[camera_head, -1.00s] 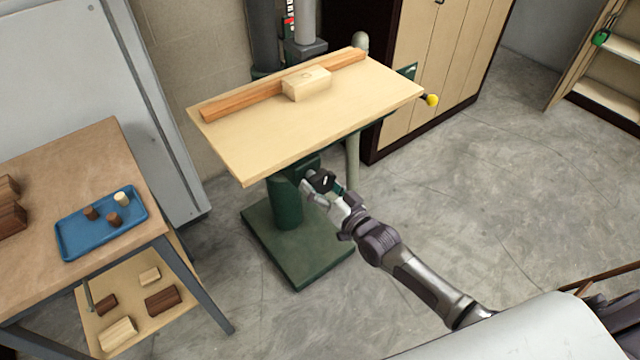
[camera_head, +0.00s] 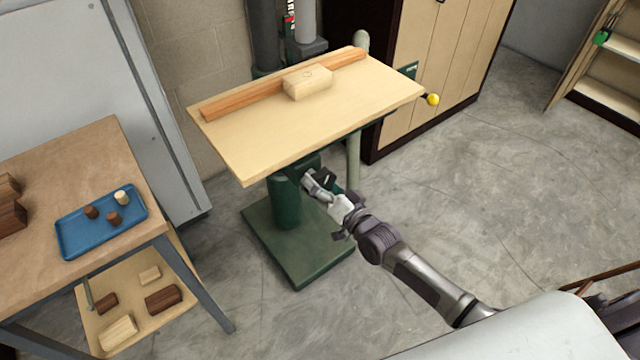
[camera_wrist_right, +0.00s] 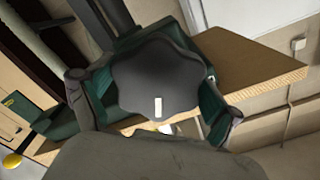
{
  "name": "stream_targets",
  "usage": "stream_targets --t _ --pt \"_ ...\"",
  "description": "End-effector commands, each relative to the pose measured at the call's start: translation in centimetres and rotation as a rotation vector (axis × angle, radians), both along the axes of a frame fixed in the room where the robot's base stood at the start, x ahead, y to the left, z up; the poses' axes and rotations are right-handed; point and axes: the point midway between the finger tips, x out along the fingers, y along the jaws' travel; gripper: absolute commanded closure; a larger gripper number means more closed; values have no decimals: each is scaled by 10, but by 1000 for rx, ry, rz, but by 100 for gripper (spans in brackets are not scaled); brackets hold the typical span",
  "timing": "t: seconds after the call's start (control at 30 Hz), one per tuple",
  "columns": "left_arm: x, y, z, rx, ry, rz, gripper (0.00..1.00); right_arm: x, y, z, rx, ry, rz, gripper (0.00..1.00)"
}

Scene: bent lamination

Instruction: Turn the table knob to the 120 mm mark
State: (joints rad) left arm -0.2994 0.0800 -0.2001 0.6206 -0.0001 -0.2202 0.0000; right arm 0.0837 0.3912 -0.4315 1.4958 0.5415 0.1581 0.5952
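The table knob (camera_wrist_right: 158,78) is black and lobed, with a white pointer mark on its face that points toward the bottom of the right wrist view. It sits under the front edge of the wooden table (camera_head: 290,130) on the green stand. My right gripper (camera_head: 316,184) is at the knob; in the right wrist view its two fingers (camera_wrist_right: 153,105) stand on either side of the knob, with gaps visible, so it looks open around it. No scale or 120 mm mark is readable. My left gripper is not in view.
A wooden fence (camera_head: 240,100) and a pale block (camera_head: 307,82) lie on the table. A green base (camera_head: 300,245) stands on the floor below. At left is a workbench (camera_head: 80,165) with a blue tray (camera_head: 75,240). A yellow ball handle (camera_head: 433,99) juts out right.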

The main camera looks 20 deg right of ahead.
Motion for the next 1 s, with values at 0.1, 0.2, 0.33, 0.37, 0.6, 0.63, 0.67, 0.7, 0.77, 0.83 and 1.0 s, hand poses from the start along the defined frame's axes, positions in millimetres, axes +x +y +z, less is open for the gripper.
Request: stream_targets --t 0.1,0.2,0.33,0.37,0.6,0.63,0.67,0.7,0.77,0.83,1.0 --pt "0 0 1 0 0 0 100 1 1 5 2 -11 1 0" --pt "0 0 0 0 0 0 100 1 1 3 0 -6 2 0" --pt "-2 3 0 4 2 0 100 0 1 1 -1 -2 1 0" --pt "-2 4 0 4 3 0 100 -1 0 1 -2 -1 1 0" --pt "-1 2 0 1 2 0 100 -31 -10 -1 -3 1 2 0" --pt "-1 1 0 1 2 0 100 -37 -12 -1 -3 3 2 0" --pt "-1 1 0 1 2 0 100 -43 -15 -2 -3 2 1 0" --pt "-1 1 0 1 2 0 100 -52 -18 -1 -4 2 1 0" --pt "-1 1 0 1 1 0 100 -65 -22 -1 -3 2 3 0" --pt "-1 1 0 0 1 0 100 -78 -27 0 -3 0 1 0" --pt "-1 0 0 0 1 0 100 -102 -36 1 -1 -2 1 0"
